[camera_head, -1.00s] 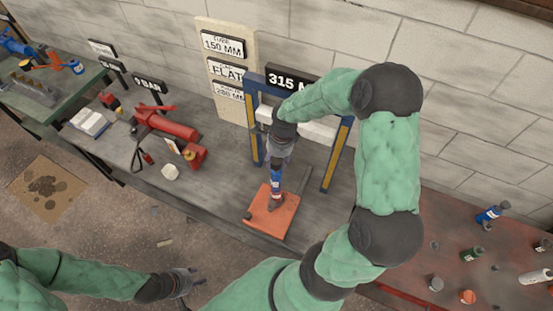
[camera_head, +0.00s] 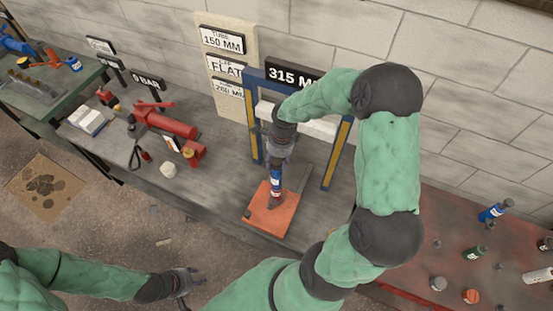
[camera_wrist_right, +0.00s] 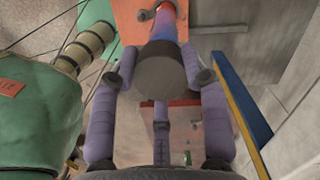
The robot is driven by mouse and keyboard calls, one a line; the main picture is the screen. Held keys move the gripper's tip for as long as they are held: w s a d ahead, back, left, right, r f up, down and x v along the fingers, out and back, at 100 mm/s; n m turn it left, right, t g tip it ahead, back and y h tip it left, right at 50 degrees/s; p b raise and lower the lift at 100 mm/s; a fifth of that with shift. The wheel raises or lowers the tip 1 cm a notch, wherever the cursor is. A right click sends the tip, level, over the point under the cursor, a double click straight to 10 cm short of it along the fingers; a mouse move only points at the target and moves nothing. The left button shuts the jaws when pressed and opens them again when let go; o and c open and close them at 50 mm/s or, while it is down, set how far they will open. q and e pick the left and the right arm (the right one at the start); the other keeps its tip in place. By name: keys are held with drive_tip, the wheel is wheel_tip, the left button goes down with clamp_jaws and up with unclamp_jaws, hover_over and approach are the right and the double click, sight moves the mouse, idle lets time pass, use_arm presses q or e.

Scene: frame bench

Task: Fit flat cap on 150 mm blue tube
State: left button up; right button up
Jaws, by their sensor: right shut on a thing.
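The blue tube (camera_head: 276,181) has a white label and stands upright on an orange plate (camera_head: 268,218) under the blue press frame. It also shows in the right wrist view (camera_wrist_right: 170,22), directly beyond the cap. The flat cap (camera_wrist_right: 162,68) is a dark grey round piece between the fingers of my right gripper (camera_wrist_right: 160,80), which is shut on it. In the head view my right gripper (camera_head: 278,160) is right above the tube and hides its top. I cannot tell how deep the cap sits. My left gripper (camera_head: 190,283) is empty and open, low at the left.
Signs (camera_head: 223,40) read 150 mm and flat. A red pump (camera_head: 165,123) lies left. A red table (camera_head: 450,255) at right holds bottles and caps.

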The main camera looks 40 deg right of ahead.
sight(281, 160)
drive_tip(key=shift+f+b, duration=0.6)
drive_tip(key=shift+f, duration=0.05)
drive_tip(key=o, duration=1.3)
wheel_tip(281, 160, up, 12)
drive_tip(key=d, duration=0.1)
drive_tip(key=shift+s, duration=0.45)
drive_tip(key=shift+f, duration=0.1)
